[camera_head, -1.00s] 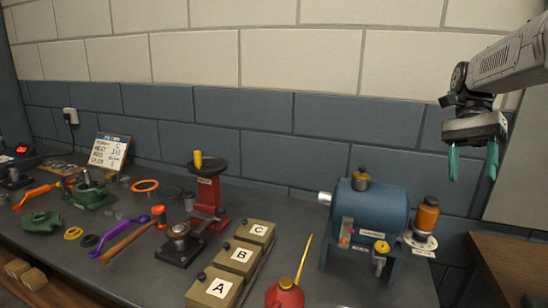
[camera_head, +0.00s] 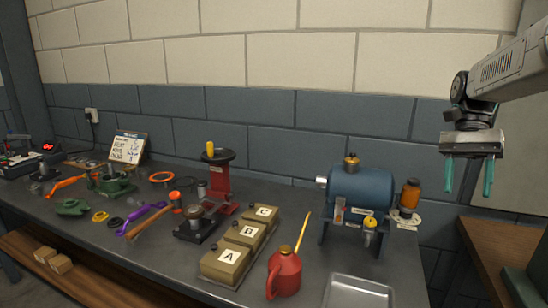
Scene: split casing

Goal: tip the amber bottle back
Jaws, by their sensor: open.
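The amber bottle (camera_head: 409,196) stands upright on a small pale bracket plate (camera_head: 405,219) at the right end of the blue cylindrical tank (camera_head: 361,186). It has a dark amber body and a cap. My gripper (camera_head: 468,178) is open and empty, with its two green fingers pointing down. In the picture it hangs to the right of the bottle and apart from it.
A red oil can (camera_head: 285,272) with a long yellow spout and a grey metal tray (camera_head: 357,292) are at the bench front. Boxes marked A (camera_head: 226,264), B and C stand left of the can. A wooden surface (camera_head: 497,256) lies at right.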

